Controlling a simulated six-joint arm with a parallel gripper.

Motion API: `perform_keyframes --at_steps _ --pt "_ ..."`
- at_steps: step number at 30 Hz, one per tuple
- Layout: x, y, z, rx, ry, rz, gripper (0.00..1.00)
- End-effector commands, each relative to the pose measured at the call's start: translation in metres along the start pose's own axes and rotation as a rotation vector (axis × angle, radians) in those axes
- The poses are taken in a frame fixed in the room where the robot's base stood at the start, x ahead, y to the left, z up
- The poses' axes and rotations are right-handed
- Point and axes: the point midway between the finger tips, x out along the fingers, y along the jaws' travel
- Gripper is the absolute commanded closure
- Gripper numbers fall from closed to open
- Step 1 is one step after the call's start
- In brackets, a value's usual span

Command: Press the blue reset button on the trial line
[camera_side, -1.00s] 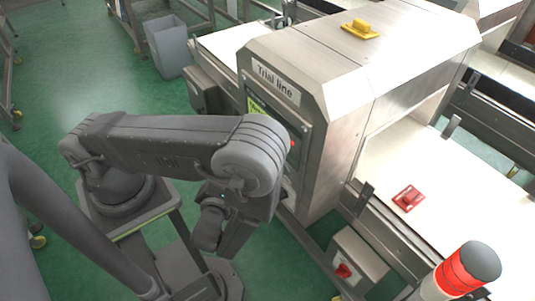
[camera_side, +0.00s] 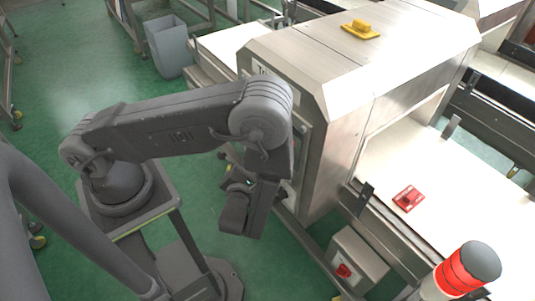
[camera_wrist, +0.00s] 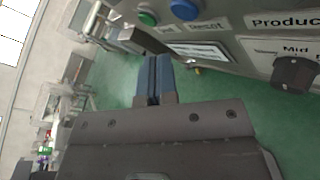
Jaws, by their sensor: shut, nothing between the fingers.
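The blue reset button (camera_wrist: 184,9) shows at the top edge of the wrist view, on the grey control panel, with a label reading "Reset" (camera_wrist: 208,25) close by. My gripper (camera_wrist: 153,60) is shut and empty, its two fingers side by side. In this view the fingertips lie below the blue button and slightly left of it, apart from it in the picture. In the side view the trial line's metal detector (camera_side: 340,130) stands right of my arm. My arm hides most of its panel there, and the blue button cannot be seen.
A green button (camera_wrist: 147,18) sits left of the blue one. A dark knob (camera_wrist: 295,73) marked "Mid" and a "Product" label (camera_wrist: 284,20) are further right. A yellow object (camera_side: 360,29) lies on the housing and a red one (camera_side: 408,198) on the belt. Green floor lies below.

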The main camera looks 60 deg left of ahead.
Motion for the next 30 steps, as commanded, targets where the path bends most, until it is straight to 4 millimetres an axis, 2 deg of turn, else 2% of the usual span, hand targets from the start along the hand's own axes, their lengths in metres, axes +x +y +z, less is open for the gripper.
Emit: perform_keyframes --at_steps 9,30 --pt "0.014 -0.010 0.010 0.000 -0.001 0.000 1.00" --pt "0.014 -0.010 0.011 0.000 -0.001 0.000 1.00"
